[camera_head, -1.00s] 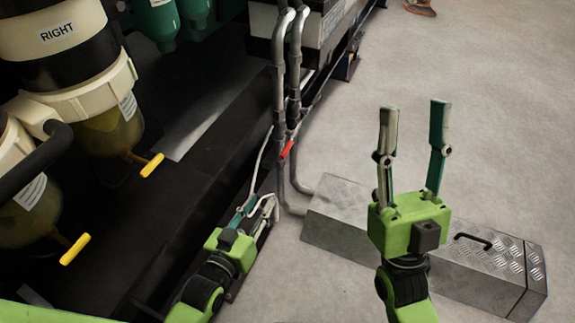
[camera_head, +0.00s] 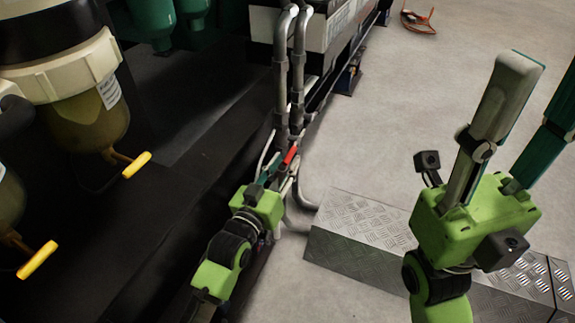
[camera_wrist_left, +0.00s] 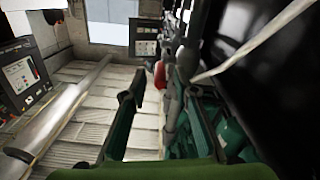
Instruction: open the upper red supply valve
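A red valve handle (camera_head: 290,155) sits on the grey vertical pipes by the genset's edge in the head view. It is the only red handle that I can make out there. My left gripper (camera_head: 277,172) is just below and beside it, its fingers partly hidden by its own green body. In the left wrist view, the left gripper (camera_wrist_left: 152,95) is open, and a red part (camera_wrist_left: 160,75) shows ahead between its fingertips. I cannot tell whether the fingers touch it. My right gripper (camera_head: 547,75) is open and empty at the right, over the floor.
Grey pipes (camera_head: 281,75) rise behind the handle. A metal checker-plate step (camera_head: 350,225) lies on the floor to the right. Filter bowls with yellow levers (camera_head: 137,165) stand at the left. The floor (camera_head: 440,100) beyond the step is mostly clear.

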